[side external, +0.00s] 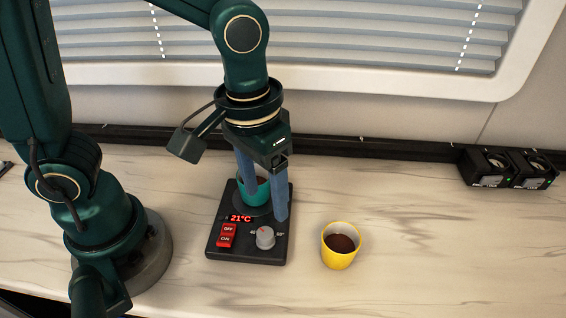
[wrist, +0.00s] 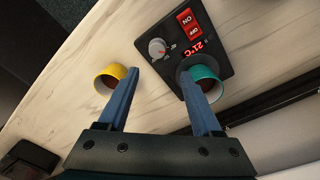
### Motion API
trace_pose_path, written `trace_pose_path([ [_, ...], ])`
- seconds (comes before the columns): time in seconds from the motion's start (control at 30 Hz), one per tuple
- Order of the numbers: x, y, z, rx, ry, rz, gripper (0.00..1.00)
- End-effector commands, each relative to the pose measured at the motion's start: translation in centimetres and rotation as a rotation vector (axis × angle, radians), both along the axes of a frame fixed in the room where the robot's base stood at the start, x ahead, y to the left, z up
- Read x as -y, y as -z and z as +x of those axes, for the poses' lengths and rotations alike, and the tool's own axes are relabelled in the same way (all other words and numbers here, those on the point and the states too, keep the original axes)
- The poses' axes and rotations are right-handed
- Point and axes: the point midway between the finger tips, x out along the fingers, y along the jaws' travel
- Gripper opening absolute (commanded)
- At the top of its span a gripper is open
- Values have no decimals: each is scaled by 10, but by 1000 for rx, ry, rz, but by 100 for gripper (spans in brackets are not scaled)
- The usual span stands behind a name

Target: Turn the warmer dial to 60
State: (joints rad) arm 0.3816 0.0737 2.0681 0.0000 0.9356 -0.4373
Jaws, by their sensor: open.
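The black warmer (side external: 222,247) stands on the counter, with a red display reading 21°C. Its grey dial (side external: 265,238) is at the front right of the panel, with small scale marks that are hard to read; it also shows in the wrist view (wrist: 157,48). My gripper (side external: 266,207) is open and empty, pointing down above the warmer, behind the dial in the side view. In the wrist view my fingertips (wrist: 159,74) are apart, with the dial beyond them. A teal cup (wrist: 208,72) with dark contents stands on the warmer's plate, partly hidden by my fingers.
A yellow cup (side external: 340,258) with dark contents stands on the counter right of the warmer. Red OFF and ON switches (side external: 227,234) sit left of the dial. Black boxes (side external: 507,168) are at the back right. The counter's front right is clear.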

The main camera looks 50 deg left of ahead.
Motion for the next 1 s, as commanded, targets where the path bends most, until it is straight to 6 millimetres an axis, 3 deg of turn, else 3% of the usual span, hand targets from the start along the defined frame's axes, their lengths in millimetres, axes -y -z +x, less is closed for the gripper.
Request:
trace_pose_path([
  [0.2, 9, 19, -10, -64, 54, 28, 66],
  [0.6, 8, 61, -10, -62, 56, 28, 66],
  [0.93, 8, 66, -10, -59, 55, 27, 66],
  [0.97, 8, 66, -10, -59, 55, 27, 62],
  [1.0, 9, 66, -10, -59, 55, 26, 47],
])
